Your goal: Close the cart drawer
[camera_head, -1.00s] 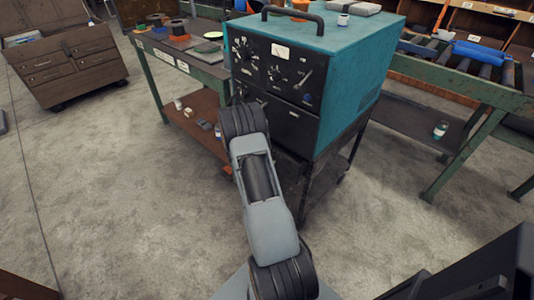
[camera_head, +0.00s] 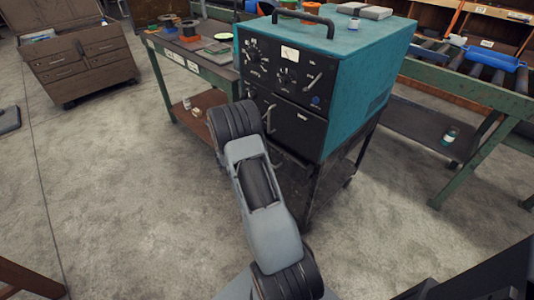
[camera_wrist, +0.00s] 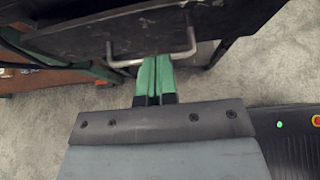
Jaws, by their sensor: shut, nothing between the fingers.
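The cart (camera_head: 322,186) is a dark frame under a teal instrument box (camera_head: 352,70). In the wrist view, a dark drawer panel (camera_wrist: 130,32) fills the top of the picture, with a pale U-shaped handle (camera_wrist: 187,53) on it. My gripper (camera_wrist: 156,60) has green fingers pressed together, with nothing between them. The fingertips are at the middle of the handle bar; I cannot tell whether they touch it. In the head view my arm hides my gripper and much of the cart's front, so how far the drawer is open is unclear there.
A green-legged table (camera_head: 200,62) with spools stands left of the cart. A brown drawer cabinet (camera_head: 82,62) stands back left.

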